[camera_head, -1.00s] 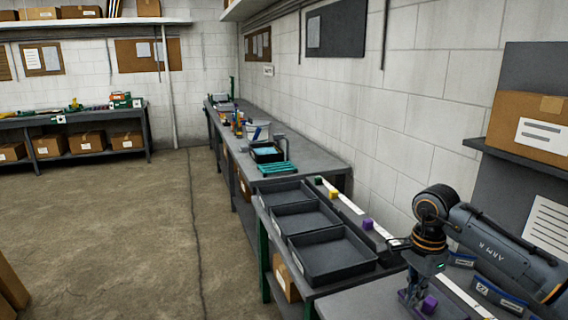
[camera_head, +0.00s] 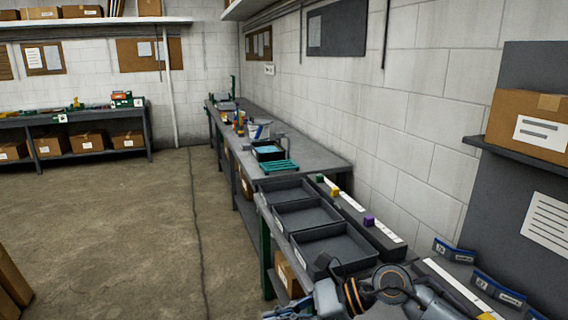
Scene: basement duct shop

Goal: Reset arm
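My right arm reaches in along the bottom edge, and its gripper (camera_head: 292,312) is at the bottom, left of the wrist and partly cut off by the frame. I cannot tell whether its fingers are open or shut. My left gripper is not in view. A green cube (camera_head: 320,178), a yellow cube (camera_head: 335,192) and a purple cube (camera_head: 369,222) sit along the white-marked strip (camera_head: 352,203) beside the trays. Another yellow piece (camera_head: 487,316) shows at the bottom edge, right of my arm.
Three dark trays (camera_head: 332,248) stand in a row on the bench, just beyond my arm. Blue-edged label holders (camera_head: 498,290) stand at the right. A shelf (camera_head: 520,157) with a cardboard box (camera_head: 530,124) juts from the right wall. The floor (camera_head: 110,220) at left is open.

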